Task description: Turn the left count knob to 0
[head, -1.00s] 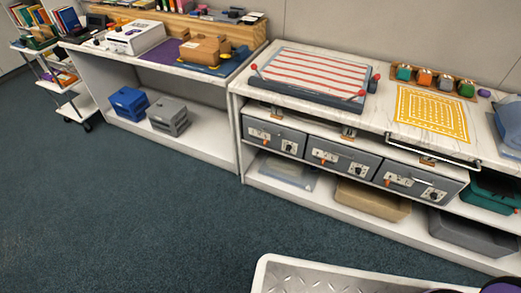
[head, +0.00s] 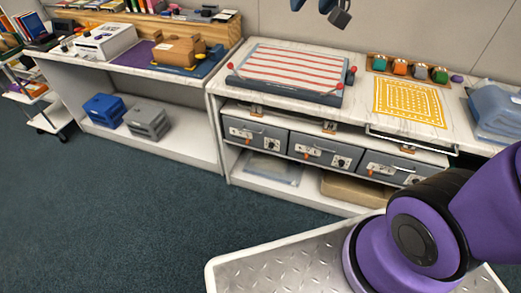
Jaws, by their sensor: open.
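Three grey drawer boxes stand in a row under the right counter, each with a small round dial knob. The left box (head: 253,131) carries the left knob (head: 271,144), with a small orange part to its left. The knob's markings are too small to read. My gripper (head: 319,10) shows only in part at the top edge, dark, open and empty. In the picture it is well above the knob, and nothing touches the knob.
The counter above the boxes holds a red-striped board (head: 291,72), a yellow patterned mat (head: 409,101) and several coloured blocks on a wooden strip. Blue floor is open in front.

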